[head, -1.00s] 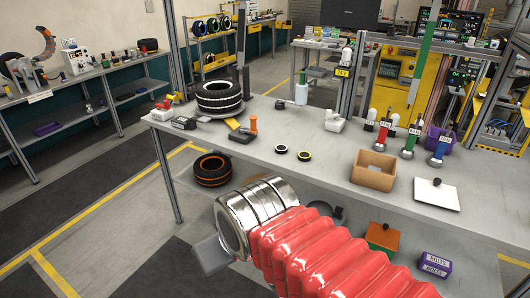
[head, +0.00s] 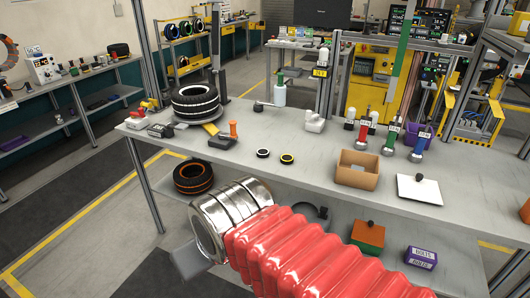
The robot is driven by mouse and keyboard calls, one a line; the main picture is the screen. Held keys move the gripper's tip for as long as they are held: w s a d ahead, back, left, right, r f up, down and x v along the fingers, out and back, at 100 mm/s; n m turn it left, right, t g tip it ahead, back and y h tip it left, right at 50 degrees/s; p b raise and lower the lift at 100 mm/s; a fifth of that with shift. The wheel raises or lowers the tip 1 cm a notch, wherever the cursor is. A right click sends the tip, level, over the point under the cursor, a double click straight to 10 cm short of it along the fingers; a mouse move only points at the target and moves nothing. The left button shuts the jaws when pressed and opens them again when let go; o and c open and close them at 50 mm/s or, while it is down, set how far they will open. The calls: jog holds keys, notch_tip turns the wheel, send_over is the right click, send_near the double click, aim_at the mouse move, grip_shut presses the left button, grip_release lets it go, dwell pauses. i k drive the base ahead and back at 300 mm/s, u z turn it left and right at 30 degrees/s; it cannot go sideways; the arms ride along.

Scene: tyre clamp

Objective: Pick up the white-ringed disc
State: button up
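The white-ringed disc (head: 262,153) is a small black disc with a white ring, lying flat on the grey workbench (head: 320,185) near its front edge. A similar disc with a yellow ring (head: 287,158) lies just to its right, apart from it. My gripper (head: 188,262) shows only as a grey plate beyond the metal cuffs and red bellows of my arm, low in front of the bench. It is away from the disc, to its lower left in the picture. Its fingers are mostly hidden, so I cannot tell its opening.
A tyre stack (head: 195,100), an orange-handled tool (head: 233,129) and a cardboard box (head: 357,170) stand on the bench. An orange-striped tyre (head: 193,177) and a purple box (head: 421,257) are on the shelf below. The bench around the discs is clear.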

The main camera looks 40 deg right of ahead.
aim_at(261, 153)
jog(key=i, duration=0.9)
jog(key=u, duration=0.05)
